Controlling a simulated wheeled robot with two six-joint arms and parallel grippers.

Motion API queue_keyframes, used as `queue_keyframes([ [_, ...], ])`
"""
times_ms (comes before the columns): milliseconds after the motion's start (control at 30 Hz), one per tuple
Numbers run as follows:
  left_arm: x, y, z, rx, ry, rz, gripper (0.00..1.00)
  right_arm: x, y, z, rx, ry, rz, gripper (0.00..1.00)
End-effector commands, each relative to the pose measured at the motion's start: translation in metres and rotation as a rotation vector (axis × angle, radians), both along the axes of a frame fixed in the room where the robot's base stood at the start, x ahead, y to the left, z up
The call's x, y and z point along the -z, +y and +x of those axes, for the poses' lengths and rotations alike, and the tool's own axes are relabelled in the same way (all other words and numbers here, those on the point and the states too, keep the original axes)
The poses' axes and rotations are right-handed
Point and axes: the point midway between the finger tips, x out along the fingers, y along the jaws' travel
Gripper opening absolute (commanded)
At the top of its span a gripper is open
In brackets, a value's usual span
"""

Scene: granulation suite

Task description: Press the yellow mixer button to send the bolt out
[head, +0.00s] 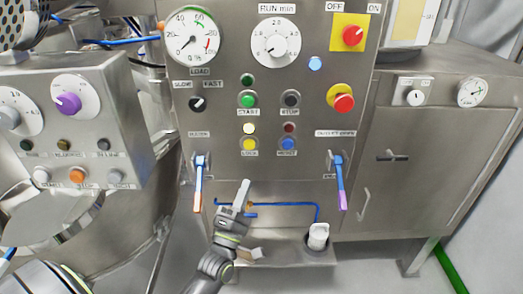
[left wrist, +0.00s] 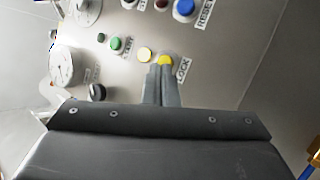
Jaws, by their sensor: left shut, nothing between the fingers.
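The yellow button (head: 249,144) sits low on the middle steel panel, above a label that appears to read LOCK, with a pale lamp (head: 249,128) just above it. My left gripper (head: 243,186) is shut and empty, just below the yellow button in the head view. In the left wrist view the shut fingertips (left wrist: 162,70) reach up to the yellow button (left wrist: 166,60) and partly cover it. I cannot tell whether they touch it. No bolt can be made out. My right gripper is not in view.
A green button (head: 248,100) and a blue button (head: 288,144) are close by. Blue-handled levers stand at left (head: 199,180) and right (head: 340,180) of the panel's lower part. A red emergency knob (head: 343,102) is at right. A white-capped fitting (head: 318,236) stands below.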

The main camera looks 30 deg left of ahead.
Motion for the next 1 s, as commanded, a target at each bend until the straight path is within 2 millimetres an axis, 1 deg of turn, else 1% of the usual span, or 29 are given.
queue_keyframes([
  [33, -0.013, -0.001, -0.004, 0.018, -0.048, -0.028, 0.00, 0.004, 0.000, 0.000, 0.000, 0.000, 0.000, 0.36],
  [100, -0.028, -0.001, -0.009, 0.040, -0.100, -0.064, 0.00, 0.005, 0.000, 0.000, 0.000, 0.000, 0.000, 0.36],
  [200, -0.041, -0.002, -0.014, 0.062, -0.147, -0.095, 0.00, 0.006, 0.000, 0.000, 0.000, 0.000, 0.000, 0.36],
  [267, -0.045, -0.002, -0.015, 0.068, -0.161, -0.105, 0.00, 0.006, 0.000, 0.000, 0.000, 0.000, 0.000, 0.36],
  [667, -0.047, -0.001, -0.014, 0.071, -0.164, -0.107, 0.00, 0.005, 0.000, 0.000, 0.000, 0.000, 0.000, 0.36],
  [833, -0.047, 0.005, -0.003, 0.072, -0.162, -0.105, 0.00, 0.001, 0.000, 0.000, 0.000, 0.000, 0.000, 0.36],
  [1000, -0.047, 0.018, 0.018, 0.071, -0.163, -0.104, 0.00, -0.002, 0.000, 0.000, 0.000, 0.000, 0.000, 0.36],
])
